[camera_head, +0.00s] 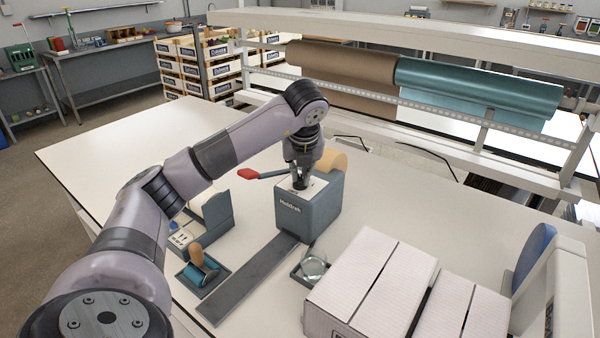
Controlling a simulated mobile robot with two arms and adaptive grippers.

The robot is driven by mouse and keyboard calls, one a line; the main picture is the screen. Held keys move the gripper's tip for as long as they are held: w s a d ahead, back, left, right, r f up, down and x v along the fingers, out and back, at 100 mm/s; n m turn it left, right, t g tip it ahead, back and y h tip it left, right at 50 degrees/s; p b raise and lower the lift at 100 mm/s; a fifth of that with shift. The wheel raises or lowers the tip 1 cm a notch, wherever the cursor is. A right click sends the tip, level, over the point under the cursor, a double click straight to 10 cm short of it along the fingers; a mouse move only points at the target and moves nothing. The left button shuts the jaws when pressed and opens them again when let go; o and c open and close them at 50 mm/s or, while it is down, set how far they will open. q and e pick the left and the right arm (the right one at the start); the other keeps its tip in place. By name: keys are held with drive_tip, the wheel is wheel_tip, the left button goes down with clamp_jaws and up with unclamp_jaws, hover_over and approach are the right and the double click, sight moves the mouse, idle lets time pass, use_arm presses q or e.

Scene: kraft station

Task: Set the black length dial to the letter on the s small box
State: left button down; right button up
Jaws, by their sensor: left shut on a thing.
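A grey-blue tape dispenser (322,212) marked "Holdrek" stands upright on the white table, with a light panel on top and a red-tipped lever (248,174) at its left. My left gripper (299,182) points down onto the top panel and is shut on the black length dial there. The fingers hide most of the dial, and its setting cannot be read. White cartons (372,277) lie at the front right. I cannot tell which is the s small box, and no letter is readable. My right gripper is not in view.
A dark flat strip (250,283) runs forward from the dispenser. A glass jar (313,264) sits close to the cartons. A smaller dispenser (208,222) and a tray with a wooden-handled roller (199,268) are at left. Brown (345,75) and teal rolls (478,90) hang behind.

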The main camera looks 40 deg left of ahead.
use_arm(q)
drive_tip(key=shift+s+d+f+n, duration=0.1)
drive_tip(key=shift+f+n, duration=0.2)
drive_tip(key=shift+f, duration=0.05)
idle(0.3)
drive_tip(key=c, duration=1.8)
unclamp_jaws()
drive_tip(key=shift+o, duration=0.6)
drive_tip(key=shift+r, duration=0.1)
drive_tip(key=shift+r, duration=0.1)
drive_tip(key=shift+r, duration=0.1)
drive_tip(key=v, duration=1.1)
drive_tip(key=shift+d+r, duration=0.15)
drive_tip(key=shift+r, duration=0.15)
